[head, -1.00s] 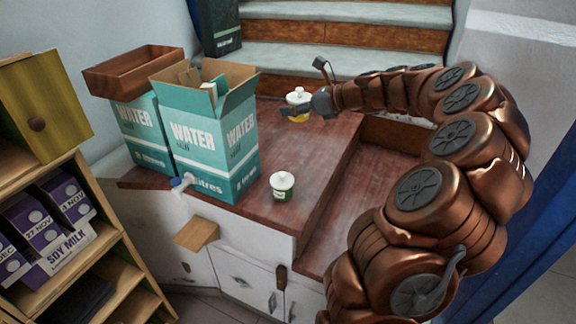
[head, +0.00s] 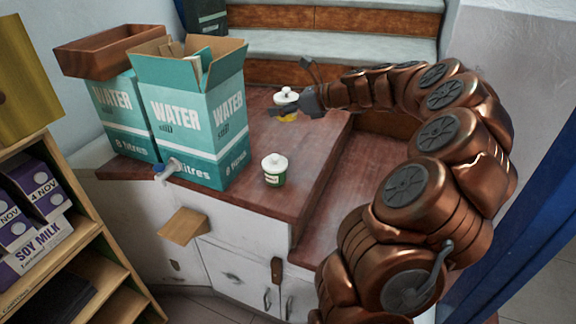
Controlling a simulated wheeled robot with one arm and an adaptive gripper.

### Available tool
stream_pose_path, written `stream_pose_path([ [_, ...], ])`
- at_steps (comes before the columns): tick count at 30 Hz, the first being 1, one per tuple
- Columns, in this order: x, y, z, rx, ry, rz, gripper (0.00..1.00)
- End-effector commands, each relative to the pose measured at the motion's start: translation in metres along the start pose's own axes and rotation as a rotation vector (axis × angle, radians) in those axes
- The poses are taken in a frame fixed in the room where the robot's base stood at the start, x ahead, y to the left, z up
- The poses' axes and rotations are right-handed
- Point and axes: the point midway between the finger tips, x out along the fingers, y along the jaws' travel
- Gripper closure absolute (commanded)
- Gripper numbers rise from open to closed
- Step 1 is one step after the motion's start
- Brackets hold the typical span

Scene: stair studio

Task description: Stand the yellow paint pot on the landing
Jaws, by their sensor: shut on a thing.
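The yellow paint pot (head: 287,99) has a white lid and a yellow band. It is upright in the head view, over the far part of the red-brown wooden top (head: 240,178), in front of the stairs. My gripper (head: 284,110) is shut on it from the right, and its dark fingers hide part of the pot's side. I cannot tell whether the pot's base touches the wood. The grey-topped stairs (head: 330,48) with wooden risers rise behind. I cannot tell which surface is the landing.
A green paint pot (head: 274,170) stands nearer on the wooden top. Teal water boxes (head: 195,125) stand at left, a brown tray (head: 110,50) on one. A lower wooden surface (head: 350,190) lies right, partly behind my arm. A shelf with soy milk cartons (head: 40,190) is at left.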

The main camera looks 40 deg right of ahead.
Motion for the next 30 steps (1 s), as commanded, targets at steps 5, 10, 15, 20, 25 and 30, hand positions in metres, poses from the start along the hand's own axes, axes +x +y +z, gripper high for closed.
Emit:
stream_pose_path([
  [5, 0.009, 0.0, -0.022, 0.0, -0.001, -0.001, 0.88],
  [10, 0.012, 0.0, -0.028, 0.0, -0.001, 0.0, 0.88],
  [15, 0.019, 0.0, -0.044, 0.003, -0.001, 0.001, 0.88],
  [20, 0.03, 0.001, -0.071, 0.004, -0.001, 0.005, 0.88],
  [25, 0.036, 0.001, -0.085, 0.002, -0.002, 0.002, 0.88],
  [30, 0.042, 0.0, -0.101, 0.002, -0.001, 0.0, 0.88],
])
